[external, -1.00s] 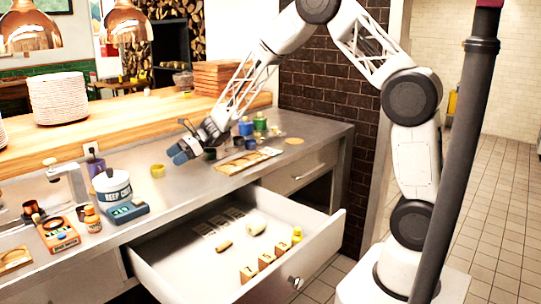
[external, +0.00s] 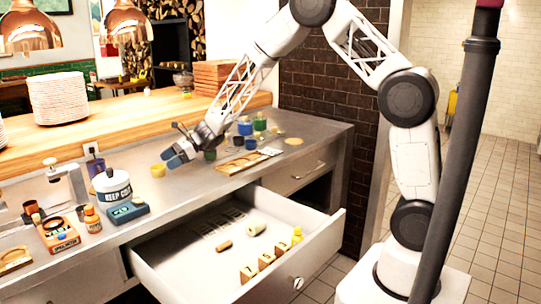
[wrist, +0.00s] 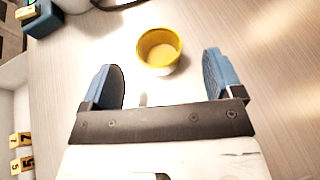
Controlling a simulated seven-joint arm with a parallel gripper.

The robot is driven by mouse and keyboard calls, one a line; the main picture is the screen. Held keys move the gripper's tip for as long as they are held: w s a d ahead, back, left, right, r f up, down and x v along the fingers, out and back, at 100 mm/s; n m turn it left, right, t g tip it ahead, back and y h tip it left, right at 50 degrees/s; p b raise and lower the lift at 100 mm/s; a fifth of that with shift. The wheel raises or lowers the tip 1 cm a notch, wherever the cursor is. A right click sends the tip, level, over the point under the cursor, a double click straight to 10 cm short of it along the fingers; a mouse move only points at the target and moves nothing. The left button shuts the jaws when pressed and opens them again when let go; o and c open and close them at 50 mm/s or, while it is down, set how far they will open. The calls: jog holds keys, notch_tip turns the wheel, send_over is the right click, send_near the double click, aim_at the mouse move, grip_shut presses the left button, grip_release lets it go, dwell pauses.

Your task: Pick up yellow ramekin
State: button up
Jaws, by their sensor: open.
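The yellow ramekin (wrist: 159,50) stands upright on the steel counter in the wrist view, just beyond and between my fingertips. In the external view the yellow ramekin (external: 158,170) stands to the left of my gripper (external: 172,160). My gripper (wrist: 162,82) is open with its two blue fingers apart and nothing between them. The fingers do not touch the ramekin.
A white tub (external: 112,187) and a blue scale (external: 128,212) stand left of the ramekin. Several small pots, including a green one (external: 260,123), stand to the right. Below, an open drawer (external: 165,283) holds numbered yellow blocks (external: 266,260).

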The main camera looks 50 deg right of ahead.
aim_at(152, 171)
jog(key=shift+a, duration=0.1)
jog(key=shift+x, duration=2.55)
jog(key=shift+s, duration=0.15)
jog(key=shift+c, duration=0.2)
jog(key=c, duration=1)
jog(key=shift+r, duration=0.1)
jog(key=shift+r, duration=0.7)
notch_tip(152, 171, up, 2)
jog(key=shift+r, duration=0.1)
jog(key=s+d, duration=0.2)
jog(key=s, duration=0.3)
jog(key=s+d, duration=0.1)
jog(key=s, duration=0.4)
jog(key=s+d+r, duration=0.1)
jog(key=s+d, duration=0.1)
jog(key=s, duration=0.3)
jog(key=shift+d+r, duration=0.1)
jog(key=shift+d, duration=0.2)
